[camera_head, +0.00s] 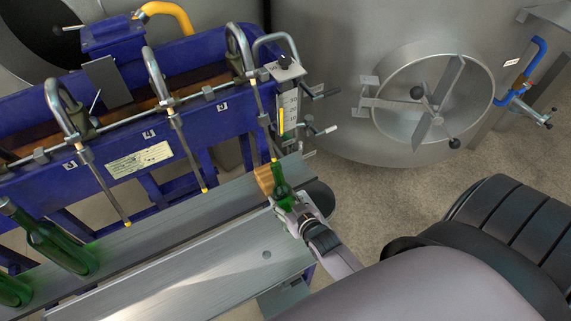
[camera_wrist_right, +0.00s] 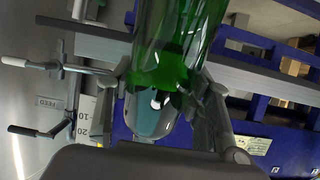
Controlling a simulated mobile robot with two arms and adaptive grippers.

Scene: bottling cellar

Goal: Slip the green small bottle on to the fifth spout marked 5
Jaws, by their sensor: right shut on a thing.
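The small green bottle (camera_head: 281,186) is held upright or nearly so in my right gripper (camera_head: 296,208), above the right end of the metal rail. In the right wrist view, the bottle (camera_wrist_right: 178,45) stands between the two fingers of the right gripper (camera_wrist_right: 165,92). The rightmost spout (camera_head: 262,118) hangs down with its tip at about the bottle's mouth. I cannot tell whether the tip is inside the neck or just behind it. Two more spouts (camera_head: 188,148) (camera_head: 103,186) hang to the left. My left gripper is not in view.
A tan block (camera_head: 264,180) is right behind the bottle. Green bottles (camera_head: 58,245) stand on the rail (camera_head: 160,233) at the left. The blue filler frame (camera_head: 112,195) carries the spouts. Levers (camera_head: 322,130) stick out right of it. A steel tank (camera_head: 345,70) stands behind.

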